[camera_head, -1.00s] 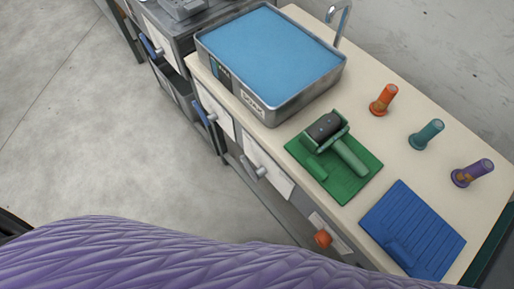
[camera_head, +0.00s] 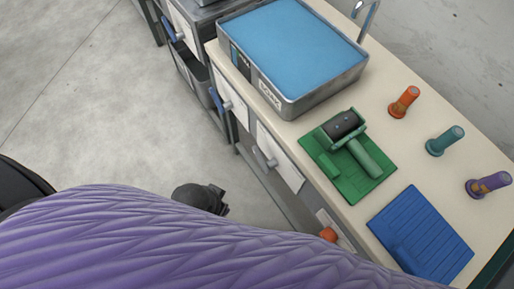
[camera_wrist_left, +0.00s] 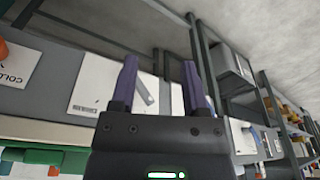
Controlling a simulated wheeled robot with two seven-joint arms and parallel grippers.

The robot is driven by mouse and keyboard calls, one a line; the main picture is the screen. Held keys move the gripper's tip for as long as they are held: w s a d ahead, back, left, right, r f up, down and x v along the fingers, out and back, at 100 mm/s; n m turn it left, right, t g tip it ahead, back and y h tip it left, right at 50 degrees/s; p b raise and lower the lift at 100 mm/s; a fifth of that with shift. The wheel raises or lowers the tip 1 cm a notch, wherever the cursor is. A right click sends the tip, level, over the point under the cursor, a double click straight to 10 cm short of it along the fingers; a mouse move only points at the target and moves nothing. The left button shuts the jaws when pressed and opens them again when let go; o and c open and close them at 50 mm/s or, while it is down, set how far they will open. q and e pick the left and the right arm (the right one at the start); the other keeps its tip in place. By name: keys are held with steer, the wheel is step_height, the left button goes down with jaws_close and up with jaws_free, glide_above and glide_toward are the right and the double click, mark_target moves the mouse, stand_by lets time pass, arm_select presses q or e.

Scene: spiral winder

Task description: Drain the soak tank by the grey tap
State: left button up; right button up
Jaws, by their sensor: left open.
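The soak tank (camera_head: 318,98), a metal tray full of blue liquid, stands at the far end of the bench in the head view. The grey tap (camera_head: 266,157) is on a white plate on the bench front, below the tank's near corner. In the left wrist view a grey lever (camera_wrist_left: 144,92) on a white plate shows between the fingers of my left gripper (camera_wrist_left: 158,75). These fingers are open and empty; the lever looks farther off, apart from them. In the head view a dark part of my arm (camera_head: 200,197) shows left of the bench. My right gripper is not in view.
A blue handle (camera_head: 215,98) and an orange knob (camera_head: 328,234) are also on the bench front. A green mat with a roller (camera_head: 345,125), a blue mat (camera_head: 420,235) and several coloured spools stand on top. The floor left of the bench is clear.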

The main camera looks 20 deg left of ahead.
arm_select(q)
step_height(320, 180, up, 10)
steer(key=w+d+m, duration=0.1)
steer(key=w+d, duration=0.1)
steer(key=w+d+f+m+h, duration=0.35)
steer(key=w+d+m, duration=0.45)
steer(key=m, duration=0.4)
steer(key=m+g+y, duration=0.2)
steer(key=m+y, duration=0.2)
steer(key=m, duration=0.6)
glide_above(257, 149)
step_height(257, 149, down, 3)
steer(key=shift+r, duration=0.15)
step_height(257, 149, down, 9)
steer(key=b, duration=0.5)
steer(key=shift+s, duration=0.1)
steer(key=shift+f, duration=0.3)
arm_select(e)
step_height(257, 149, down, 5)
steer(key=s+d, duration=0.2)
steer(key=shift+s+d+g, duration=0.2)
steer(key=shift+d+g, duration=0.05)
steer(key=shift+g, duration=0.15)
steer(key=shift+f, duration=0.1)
